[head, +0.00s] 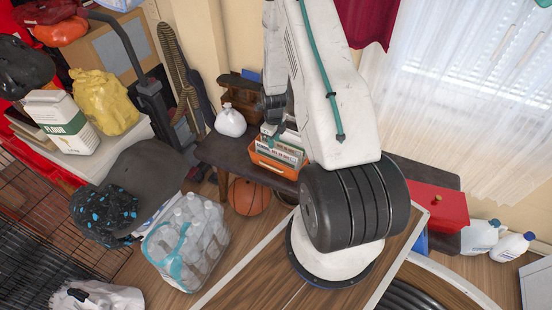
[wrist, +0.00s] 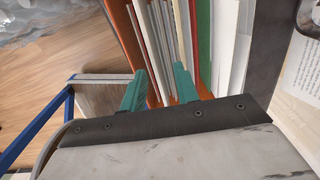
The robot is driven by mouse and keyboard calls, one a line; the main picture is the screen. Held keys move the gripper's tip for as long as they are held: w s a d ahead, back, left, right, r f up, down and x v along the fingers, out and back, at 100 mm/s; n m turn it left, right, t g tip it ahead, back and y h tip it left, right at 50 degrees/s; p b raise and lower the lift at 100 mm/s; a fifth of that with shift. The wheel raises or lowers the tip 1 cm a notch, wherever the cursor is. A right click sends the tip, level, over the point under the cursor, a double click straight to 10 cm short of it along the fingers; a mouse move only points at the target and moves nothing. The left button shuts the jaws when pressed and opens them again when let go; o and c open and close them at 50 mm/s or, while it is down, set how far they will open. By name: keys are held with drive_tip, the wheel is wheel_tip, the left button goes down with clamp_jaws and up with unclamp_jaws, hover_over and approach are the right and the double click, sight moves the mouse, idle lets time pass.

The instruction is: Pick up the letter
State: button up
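An orange box (head: 272,165) of upright papers and folders sits on the dark wooden bench. It also shows in the wrist view (wrist: 118,22), with white, orange, green and red edges. I cannot tell which of the white edges (wrist: 160,30) is the letter. My gripper (wrist: 160,76) is over the box, its two green fingers apart, with several white edges showing between and beyond them. I cannot tell whether the fingers touch any paper. In the head view my arm partly hides the gripper and the box.
A sheet with printed text (wrist: 301,75) lies right of the box in the wrist view. A red box (head: 437,205) is at the bench's right end. A basketball (head: 249,196) is below.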

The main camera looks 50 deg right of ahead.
sight(274, 150)
drive_tip(key=f, duration=0.5)
drive_tip(key=shift+s+a+f, duration=0.15)
drive_tip(key=shift+s+a, duration=0.05)
drive_tip(key=shift+a, duration=0.1)
drive_tip(key=shift+c, duration=0.3)
clamp_jaws()
